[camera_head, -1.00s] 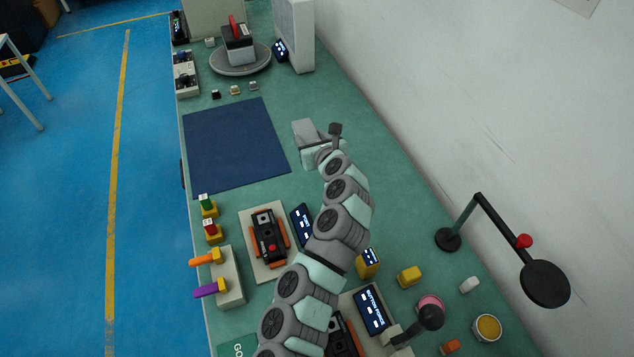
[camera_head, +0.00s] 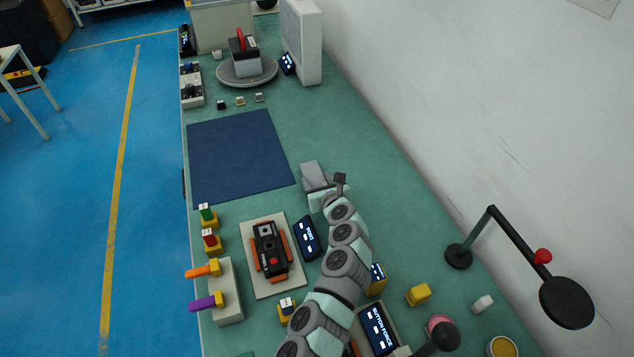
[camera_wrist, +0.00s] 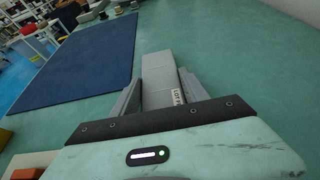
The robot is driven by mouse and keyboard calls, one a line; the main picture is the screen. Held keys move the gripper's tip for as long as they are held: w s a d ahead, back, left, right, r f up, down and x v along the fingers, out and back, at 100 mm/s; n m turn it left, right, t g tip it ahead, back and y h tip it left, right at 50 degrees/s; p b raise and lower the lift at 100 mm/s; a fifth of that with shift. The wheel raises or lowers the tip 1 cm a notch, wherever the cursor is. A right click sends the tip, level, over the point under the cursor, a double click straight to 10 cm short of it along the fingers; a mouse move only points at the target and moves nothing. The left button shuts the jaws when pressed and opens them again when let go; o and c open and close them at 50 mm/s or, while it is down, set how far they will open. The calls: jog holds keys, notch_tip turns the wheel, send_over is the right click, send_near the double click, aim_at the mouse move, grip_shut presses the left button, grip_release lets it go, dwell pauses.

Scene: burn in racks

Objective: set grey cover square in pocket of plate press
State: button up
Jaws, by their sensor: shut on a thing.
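My gripper (camera_wrist: 160,92) is shut on a flat grey piece with a small "LOT" label, which I take to be the grey cover (camera_wrist: 158,68). The cover sticks out beyond the fingers in the wrist view. In the head view the grey cover (camera_head: 313,174) is held to the right of the blue mat; my wrist hides part of the gripper (camera_head: 322,188). A light plate (camera_head: 291,284) with a black device (camera_head: 268,250) between orange clamps lies nearer. I cannot tell for sure which fixture is the plate press.
The blue mat (camera_head: 240,155) is bare. A small display (camera_head: 307,237) stands right of the black device. Green, red, orange and purple parts line the left edge. A black lamp arm (camera_head: 515,235) rises at right. A grey turntable (camera_head: 247,72) stands at the back.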

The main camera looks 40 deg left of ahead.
jog(key=shift+f, duration=0.1)
jog(key=o, duration=1.5)
jog(key=shift+s+d+r, duration=0.2)
jog(key=shift+d+r, duration=0.05)
jog(key=shift+r, duration=0.2)
jog(key=p+v, duration=0.3)
jog(key=v, duration=0.7)
jog(key=shift+d, duration=0.15)
jog(key=shift+o, duration=0.5)
jog(key=shift+s+d, duration=0.3)
jog(key=shift+d, duration=0.05)
